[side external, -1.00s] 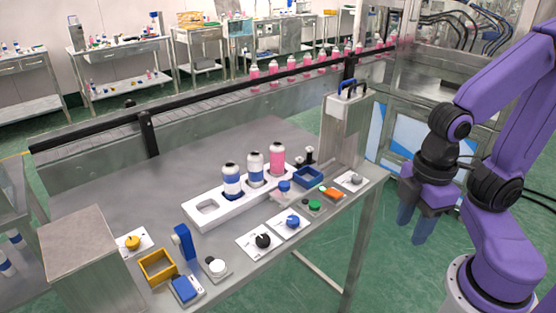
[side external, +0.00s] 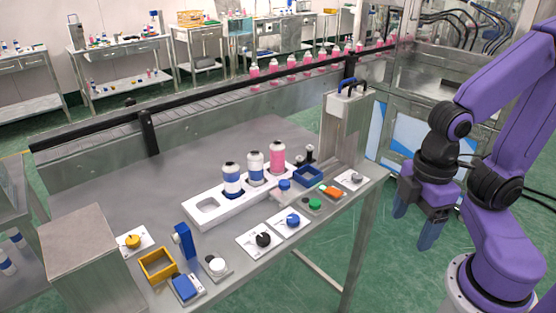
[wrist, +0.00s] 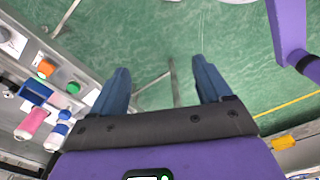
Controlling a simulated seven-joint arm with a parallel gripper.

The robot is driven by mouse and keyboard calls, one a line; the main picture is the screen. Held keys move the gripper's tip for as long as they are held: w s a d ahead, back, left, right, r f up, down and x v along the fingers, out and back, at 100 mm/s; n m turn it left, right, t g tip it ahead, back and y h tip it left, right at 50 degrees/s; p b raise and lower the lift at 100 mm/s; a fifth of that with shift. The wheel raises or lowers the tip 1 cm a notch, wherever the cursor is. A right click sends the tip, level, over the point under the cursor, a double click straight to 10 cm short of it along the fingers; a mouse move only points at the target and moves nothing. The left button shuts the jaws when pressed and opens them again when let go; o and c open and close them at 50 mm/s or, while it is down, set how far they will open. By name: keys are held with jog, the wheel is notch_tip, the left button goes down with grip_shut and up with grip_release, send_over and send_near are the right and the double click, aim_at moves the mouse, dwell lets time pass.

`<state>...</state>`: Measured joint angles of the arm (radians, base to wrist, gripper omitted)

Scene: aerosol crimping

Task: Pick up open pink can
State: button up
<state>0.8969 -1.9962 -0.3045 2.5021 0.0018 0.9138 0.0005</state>
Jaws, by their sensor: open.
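A pink can (side external: 277,158) with a white band and dark top stands upright in the right end of a white rack (side external: 207,208) on the steel table. It also shows in the wrist view (wrist: 33,122) at the left. Two white-and-blue cans (side external: 232,179) (side external: 255,167) stand to its left in the same rack. My gripper (side external: 413,230) is off the right edge of the table, fingers pointing down, open and empty.
Knobs, buttons and a blue tray (side external: 308,177) line the table's front and right. A tall metal box (side external: 343,128) with a blue handle stands right of the rack. Several pink cans (side external: 308,62) stand along the conveyor behind. A steel block (side external: 85,255) is at the front left.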

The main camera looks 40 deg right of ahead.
jog(key=m+t+y, duration=0.2)
jog(key=m+t, duration=0.8)
jog(key=t, duration=0.2)
send_near(283, 150)
jog(key=x, duration=0.7)
jog(key=shift+w+d+f, duration=0.1)
jog(key=shift+d+f, duration=0.1)
jog(key=shift+d, duration=0.1)
jog(key=shift+a+x, duration=0.2)
jog(key=shift+x, duration=2.45)
jog(key=shift+r, duration=0.1)
jog(key=c, duration=1)
